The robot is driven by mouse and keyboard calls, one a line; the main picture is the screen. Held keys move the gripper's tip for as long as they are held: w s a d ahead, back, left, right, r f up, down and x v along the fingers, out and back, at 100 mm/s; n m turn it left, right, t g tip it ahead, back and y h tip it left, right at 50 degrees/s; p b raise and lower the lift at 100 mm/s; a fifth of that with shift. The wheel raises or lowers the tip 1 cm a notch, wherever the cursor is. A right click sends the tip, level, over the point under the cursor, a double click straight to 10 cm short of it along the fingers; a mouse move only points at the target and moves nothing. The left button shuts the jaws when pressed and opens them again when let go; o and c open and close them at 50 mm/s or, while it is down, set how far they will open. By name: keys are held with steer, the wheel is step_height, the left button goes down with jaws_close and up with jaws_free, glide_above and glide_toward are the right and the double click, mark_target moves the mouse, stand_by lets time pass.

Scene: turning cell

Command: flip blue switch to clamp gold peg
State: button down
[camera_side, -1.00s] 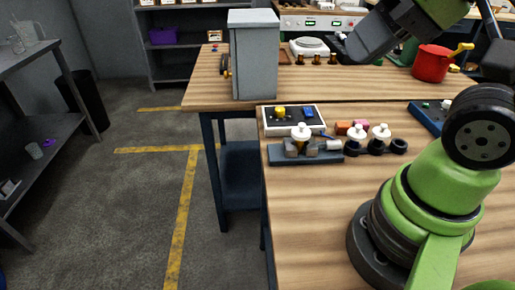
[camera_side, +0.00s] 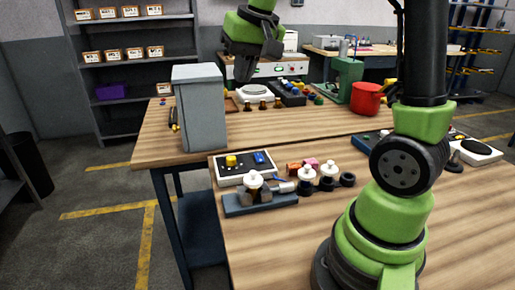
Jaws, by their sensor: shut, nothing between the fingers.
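The blue switch (camera_side: 260,158) sits on a dark panel (camera_side: 226,181) with a light rim, beside a yellow knob (camera_side: 231,160). In front of it is a clamp on a blue base (camera_side: 235,209), with a white-topped peg (camera_side: 253,180) between its grey jaws. No gold peg shows in the clamp; several small brass-coloured pieces (camera_side: 263,104) stand on the far bench. My gripper (camera_side: 243,72) is shut and empty, pointing down at the top, above and beyond the panel, well clear of the switch. Its fingertips are small and dark here.
A tall grey box (camera_side: 201,110) stands left of the panel. Two white-topped pegs (camera_side: 327,170) in black holders and an empty black ring (camera_side: 348,179) are right of the clamp. A red pot (camera_side: 366,99) stands at the back. The front of the wooden table (camera_side: 275,250) is clear.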

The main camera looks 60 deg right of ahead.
steer(key=w+d+f+m+g, duration=0.1)
steer(key=w+d+f+g, duration=0.1)
steer(key=w+d+f, duration=0.35)
steer(key=m+g, duration=0.1)
glide_above(258, 153)
steer(key=s+a, duration=0.2)
step_height(258, 153, down, 7)
steer(key=shift+w+d+h, duration=0.2)
steer(key=shift+w+h, duration=0.05)
steer(key=shift+h, duration=0.05)
steer(key=shift+f, duration=0.15)
steer(key=f, duration=0.9)
steer(key=w+d+f, duration=0.1)
steer(key=f, duration=0.3)
steer(key=shift+w+d+f, duration=0.1)
steer(key=shift+f, duration=0.25)
